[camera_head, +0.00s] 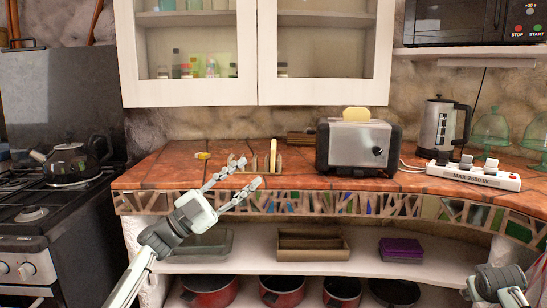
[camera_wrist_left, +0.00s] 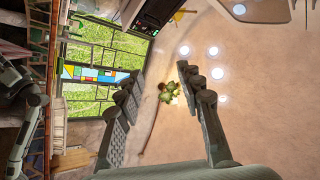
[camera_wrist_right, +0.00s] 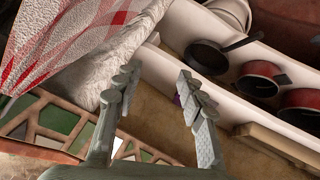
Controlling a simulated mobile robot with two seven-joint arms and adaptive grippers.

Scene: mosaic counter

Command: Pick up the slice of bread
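A slice of bread (camera_head: 273,155) stands upright in a small wooden rack (camera_head: 262,164) on the tiled counter. Another pale slice (camera_head: 357,113) sticks out of the top of the toaster (camera_head: 357,146). My left gripper (camera_head: 249,173) is open and empty, in front of the counter and just left of the rack, as seen in the head view. In the left wrist view the fingers (camera_wrist_left: 160,71) are spread with nothing between them; no bread shows there. My right gripper (camera_wrist_right: 158,72) is open and empty in its wrist view; its wrist shows low at the right in the head view.
A kettle (camera_head: 441,126), a white power strip (camera_head: 473,175) and glass domes stand on the right of the counter (camera_head: 160,172). A stove (camera_head: 40,215) with a black kettle (camera_head: 75,160) is at left. Shelves below hold trays and red pots (camera_head: 208,291). Wall cabinets hang above.

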